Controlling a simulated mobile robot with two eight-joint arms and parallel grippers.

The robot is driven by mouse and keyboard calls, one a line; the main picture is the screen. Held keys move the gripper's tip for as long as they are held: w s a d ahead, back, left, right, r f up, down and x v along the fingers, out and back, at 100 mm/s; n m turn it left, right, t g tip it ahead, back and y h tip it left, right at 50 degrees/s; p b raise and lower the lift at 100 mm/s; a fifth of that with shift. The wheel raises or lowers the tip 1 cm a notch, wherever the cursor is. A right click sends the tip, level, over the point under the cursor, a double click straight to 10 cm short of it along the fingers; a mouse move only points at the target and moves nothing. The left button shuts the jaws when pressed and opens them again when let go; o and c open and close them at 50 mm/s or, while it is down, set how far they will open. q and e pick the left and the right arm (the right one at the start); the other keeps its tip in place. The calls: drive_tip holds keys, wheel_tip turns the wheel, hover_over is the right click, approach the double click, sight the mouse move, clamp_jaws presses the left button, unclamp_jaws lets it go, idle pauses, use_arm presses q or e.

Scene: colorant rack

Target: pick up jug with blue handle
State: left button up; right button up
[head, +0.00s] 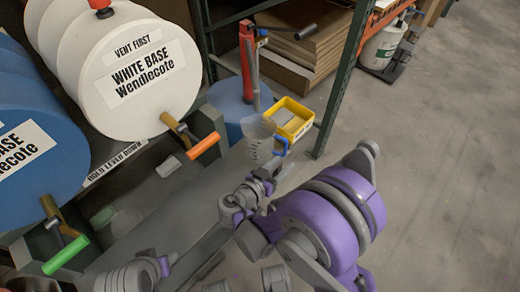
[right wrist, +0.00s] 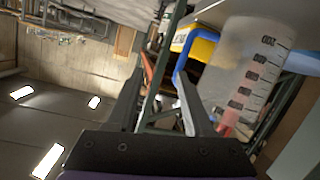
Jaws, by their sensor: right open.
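The jug (head: 259,139) is translucent, with a blue handle (head: 282,145) on its right side, and stands in front of the blue drum. In the right wrist view the jug (right wrist: 243,75) shows at the upper right with black measuring marks, and its blue handle (right wrist: 187,55) is close to the tip of the right-hand finger. My right gripper (head: 272,168) is just below the jug in the head view. In the right wrist view the gripper (right wrist: 160,78) is open with no object held. I cannot tell whether a finger touches the handle. My left gripper is not seen.
A yellow bin (head: 293,119) stands right behind the jug, and a blue drum (head: 235,104) with a red pump (head: 247,65) is behind it. A green rack post (head: 340,80) rises at the right. White drums (head: 145,85) with an orange-handled valve (head: 203,146) are at the left.

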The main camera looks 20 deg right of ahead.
sight(284, 151)
drive_tip(key=w+a+f+m+t+h+b, duration=0.1)
drive_tip(key=a+f+m+t+h+b, duration=0.1)
drive_tip(key=a+f, duration=0.2)
drive_tip(key=x, duration=0.5)
drive_tip(key=shift+w+d+r+b, duration=0.1)
drive_tip(key=shift+w+d+b, duration=0.2)
drive_tip(key=shift+b, duration=0.1)
drive_tip(key=b+x, duration=0.1)
drive_tip(key=x, duration=0.4)
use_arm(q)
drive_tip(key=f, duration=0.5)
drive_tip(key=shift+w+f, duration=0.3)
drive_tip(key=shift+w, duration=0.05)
use_arm(e)
clamp_jaws()
